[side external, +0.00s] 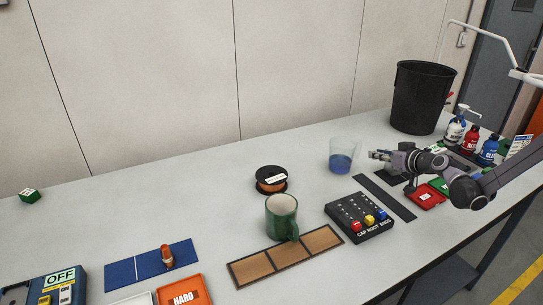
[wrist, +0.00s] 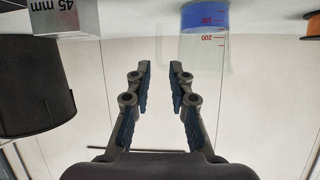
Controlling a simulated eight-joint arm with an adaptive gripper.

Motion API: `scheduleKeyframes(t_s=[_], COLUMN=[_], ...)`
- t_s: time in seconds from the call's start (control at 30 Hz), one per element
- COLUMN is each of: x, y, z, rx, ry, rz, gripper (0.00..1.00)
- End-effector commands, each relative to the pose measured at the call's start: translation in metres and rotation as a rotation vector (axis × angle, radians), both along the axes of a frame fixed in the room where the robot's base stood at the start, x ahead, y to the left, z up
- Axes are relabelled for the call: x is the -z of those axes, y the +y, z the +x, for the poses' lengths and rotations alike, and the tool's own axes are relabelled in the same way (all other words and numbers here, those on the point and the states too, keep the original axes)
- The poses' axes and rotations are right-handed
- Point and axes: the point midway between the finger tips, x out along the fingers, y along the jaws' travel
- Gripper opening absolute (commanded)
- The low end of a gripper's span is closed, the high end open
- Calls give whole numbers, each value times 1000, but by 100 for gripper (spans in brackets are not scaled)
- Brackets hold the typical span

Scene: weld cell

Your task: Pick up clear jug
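The clear jug (side external: 343,147) stands upright on the grey bench, with blue liquid in its lower part. In the wrist view, which is upside down, the clear jug (wrist: 207,48) shows red graduation marks and its blue liquid lies at the top of the picture. My gripper (side external: 374,155) is just right of the jug in the side view, held level and pointing towards it. In the wrist view my gripper (wrist: 161,68) has its two fingers apart with nothing gripped between them. The jug appears beyond the fingertips and to the right of their middle.
A black bin (side external: 421,97) stands behind my gripper. A black-and-orange spool (side external: 270,180), a green mug (side external: 281,216) and a button box (side external: 359,217) are left of and in front of the jug. A grey 45 mm block (wrist: 70,16) shows in the wrist view. Bench behind the spool is clear.

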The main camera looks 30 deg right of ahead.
Motion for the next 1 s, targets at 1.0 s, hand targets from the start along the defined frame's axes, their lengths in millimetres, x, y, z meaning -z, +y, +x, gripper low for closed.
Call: scheduleKeyframes(t_s=[1.0], x=[38], y=[-9], z=[98], rx=[6], ry=[-8], rz=[-1], gripper=[21])
